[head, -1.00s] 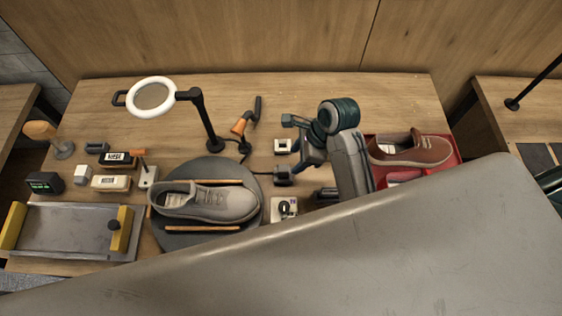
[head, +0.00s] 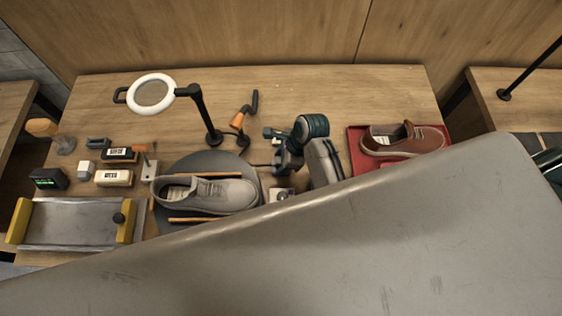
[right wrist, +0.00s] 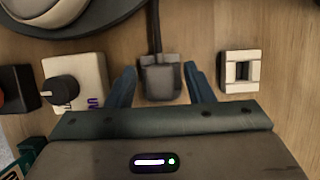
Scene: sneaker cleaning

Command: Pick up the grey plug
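The grey plug (right wrist: 160,78) lies on the wooden table in the right wrist view, with a dark cable (right wrist: 155,30) running away from it. My right gripper (right wrist: 159,72) is open, with one finger on each side of the plug and a visible gap on both sides. In the head view my right gripper (head: 284,160) is low over the table, right of the grey sneaker (head: 210,194); the plug is hard to make out there. My left gripper is not in view.
A white socket block (right wrist: 240,72) stands right of the plug in the right wrist view, and a white knob box (right wrist: 76,84) stands left. The round dark turntable (right wrist: 75,12) is beyond. A red tray (head: 354,140) with a brown shoe (head: 402,142) lies right of my arm.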

